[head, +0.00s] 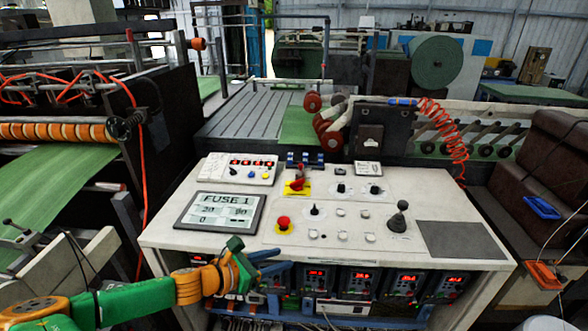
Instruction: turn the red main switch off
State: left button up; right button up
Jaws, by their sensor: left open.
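The red main switch (299,178) is a red handle on a yellow plate. It sits near the back middle of the sloped white control panel (390,262). The handle stands up from the plate and looks tilted; its exact setting is too small to read. My left gripper (286,263) comes in from the left at the panel's front edge. Its dark blue-grey fingers are apart and empty, pointing right. It is nearer to me than the switch and lower in the picture, not touching it. My right gripper is not in view.
A red mushroom button (284,223) on yellow stands in front of the switch. A display (220,211) reads "FUSE 1". A black joystick (398,217) and several knobs stand to the right. Lit red readouts line the panel's front. Machinery with green sheet (62,178) is at left.

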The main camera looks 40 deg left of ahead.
aim_at(296, 185)
jog(key=i+j, duration=0.85)
jog(key=j, duration=0.15)
